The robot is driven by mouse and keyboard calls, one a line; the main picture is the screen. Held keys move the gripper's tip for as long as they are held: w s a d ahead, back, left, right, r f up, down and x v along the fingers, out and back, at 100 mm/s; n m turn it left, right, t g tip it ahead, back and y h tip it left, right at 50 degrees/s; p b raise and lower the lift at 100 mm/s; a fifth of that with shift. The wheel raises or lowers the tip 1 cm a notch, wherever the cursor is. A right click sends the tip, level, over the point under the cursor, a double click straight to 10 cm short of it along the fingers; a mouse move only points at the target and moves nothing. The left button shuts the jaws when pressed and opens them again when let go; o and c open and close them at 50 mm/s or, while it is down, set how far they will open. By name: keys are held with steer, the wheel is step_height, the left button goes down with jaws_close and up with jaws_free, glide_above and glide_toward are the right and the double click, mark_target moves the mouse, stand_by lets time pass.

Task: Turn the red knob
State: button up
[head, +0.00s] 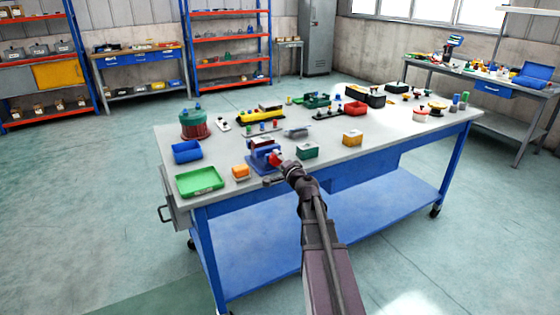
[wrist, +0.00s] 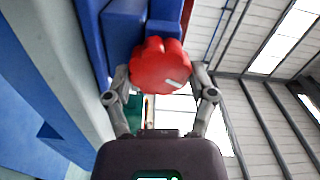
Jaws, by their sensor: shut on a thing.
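The red knob (wrist: 158,66) is a lobed disc with a short white mark near its lower right edge in the wrist view. It sits on the front of a blue block-like unit (wrist: 122,28). In the head view the red knob (head: 276,159) shows on the blue unit (head: 258,147) near the table's front edge. My gripper (wrist: 160,84) has one finger on each side of the knob and is shut on it. In the head view my gripper (head: 284,166) reaches the knob from the front and partly hides it.
Several more parts stand farther back. The floor in front is clear.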

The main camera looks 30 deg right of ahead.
steer(key=shift+a, duration=0.2)
steer(key=o, duration=1.1)
steer(key=shift+r, duration=0.1)
steer(key=shift+c, duration=0.2)
steer(key=shift+s+d, duration=0.1)
steer(key=s, duration=1.2)
steer(key=shift+d, duration=0.25)
steer(key=shift+w+a, duration=0.1)
